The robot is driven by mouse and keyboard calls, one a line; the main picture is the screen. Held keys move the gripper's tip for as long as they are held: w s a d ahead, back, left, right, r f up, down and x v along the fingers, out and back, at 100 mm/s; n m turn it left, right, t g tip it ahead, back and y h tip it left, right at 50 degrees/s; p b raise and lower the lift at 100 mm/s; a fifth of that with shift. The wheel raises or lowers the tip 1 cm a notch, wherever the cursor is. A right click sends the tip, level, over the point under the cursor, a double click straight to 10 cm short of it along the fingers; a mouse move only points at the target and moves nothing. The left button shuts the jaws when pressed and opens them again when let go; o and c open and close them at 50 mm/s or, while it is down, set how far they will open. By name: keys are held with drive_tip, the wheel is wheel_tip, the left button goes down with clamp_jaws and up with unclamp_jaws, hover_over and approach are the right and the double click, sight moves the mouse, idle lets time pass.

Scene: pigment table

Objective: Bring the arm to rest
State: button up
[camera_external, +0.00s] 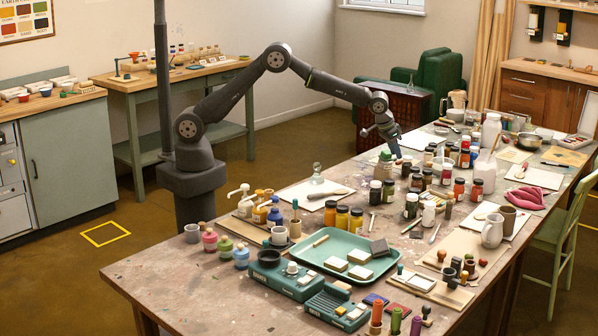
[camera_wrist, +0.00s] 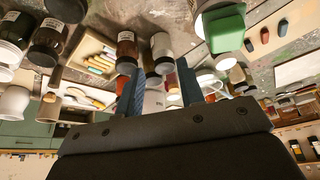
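My gripper (camera_external: 394,150) hangs at the end of my raised, bent arm, above the far middle of the paint-marked table (camera_external: 215,262). It points down, over and close to a crowd of jars. In the wrist view my gripper (camera_wrist: 160,90) shows two blue fingers standing apart. A pale bottle (camera_wrist: 154,101) shows in the gap between them; it looks to be beyond the fingers, and I see no grip on it. The fingertips are small and partly lost among jars in the external view.
Dark-lidded jars (camera_external: 375,192) crowd the table under and right of my gripper. A green tray (camera_external: 345,245) with pale blocks lies nearer the front. A white jug (camera_external: 492,231) stands at the right.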

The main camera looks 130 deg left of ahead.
drive_tip(key=w+d+r+m+t+h, duration=0.1)
drive_tip(key=d+m, duration=0.4)
drive_tip(key=d, duration=1.1)
drive_tip(key=w+d+r+m+t+h, duration=0.1)
drive_tip(key=d+m, duration=0.3)
drive_tip(key=d, duration=1.2)
drive_tip(key=shift+w+d+r+m+h, duration=0.4)
drive_tip(key=shift+r+h, duration=0.2)
drive_tip(key=shift+h, duration=0.1)
drive_tip(key=shift+a, duration=0.1)
drive_tip(key=shift+w+a+f+n+g+y, duration=0.25)
drive_tip(key=shift+a+n, duration=0.8)
drive_tip(key=shift+a, duration=2.5)
drive_tip(key=shift+s+a+f+n+g+y, duration=0.15)
drive_tip(key=shift+a+f+n+y, duration=0.65)
drive_tip(key=shift+a, duration=2.8)
drive_tip(key=shift+w+a+r+n+g+y, duration=0.1)
drive_tip(key=shift+a+n, duration=1.25)
drive_tip(key=shift+a, duration=2.2)
drive_tip(key=shift+d, duration=0.1)
